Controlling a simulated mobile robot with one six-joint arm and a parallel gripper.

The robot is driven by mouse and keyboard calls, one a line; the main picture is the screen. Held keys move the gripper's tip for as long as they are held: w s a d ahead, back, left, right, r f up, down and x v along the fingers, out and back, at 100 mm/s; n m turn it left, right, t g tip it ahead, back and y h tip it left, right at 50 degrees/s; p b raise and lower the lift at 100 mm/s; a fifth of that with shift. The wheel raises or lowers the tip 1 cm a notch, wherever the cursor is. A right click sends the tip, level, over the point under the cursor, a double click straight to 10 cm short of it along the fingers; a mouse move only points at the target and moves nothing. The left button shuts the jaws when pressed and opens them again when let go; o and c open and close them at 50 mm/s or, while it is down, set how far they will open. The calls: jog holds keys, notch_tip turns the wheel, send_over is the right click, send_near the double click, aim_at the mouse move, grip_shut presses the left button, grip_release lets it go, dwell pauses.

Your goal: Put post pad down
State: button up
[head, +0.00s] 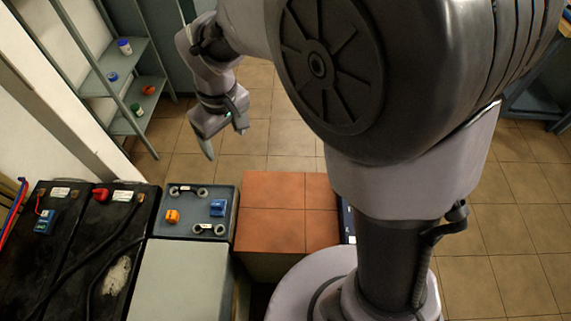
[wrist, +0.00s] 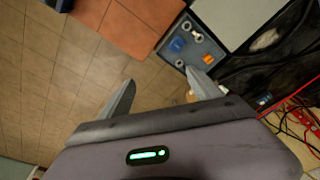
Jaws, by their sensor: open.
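My gripper (head: 208,145) hangs over the tiled floor, beyond the grey tray and to the right of the shelf. In the wrist view its two fingers (wrist: 160,80) stand apart with nothing between them. I cannot tell for sure which thing is the post pad. A grey tray (head: 188,222) holds a small orange block (head: 172,216), a blue block (head: 218,208) and two metal links with ring ends. The blue block (wrist: 177,44) and orange block (wrist: 207,59) also show in the wrist view, on the tray beyond the fingertips.
Two black batteries (head: 120,225) with cables stand at the left. A pale grey top (head: 180,280) lies in front of the tray, and a terracotta-tiled block (head: 272,205) to its right. A shelf (head: 118,85) at the upper left holds small containers. The floor (head: 265,140) around my gripper is clear.

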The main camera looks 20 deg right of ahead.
jog(key=s+d+r+m+t, duration=0.1)
jog(key=s+d+r+m, duration=0.2)
jog(key=s, duration=0.3)
jog(key=s+d+r+m+t, duration=0.1)
jog(key=s+d+r+m, duration=0.2)
jog(key=s, duration=0.3)
jog(key=s+d+r+m+t+y, duration=0.1)
jog(key=s+d+r+m+t, duration=0.1)
jog(key=s, duration=0.4)
jog(key=d+r+m, duration=0.1)
jog(key=m, duration=0.1)
jog(key=shift+d+r+m+b, duration=0.25)
jog(key=shift+r+m+b, duration=0.05)
jog(key=shift+r+m, duration=0.1)
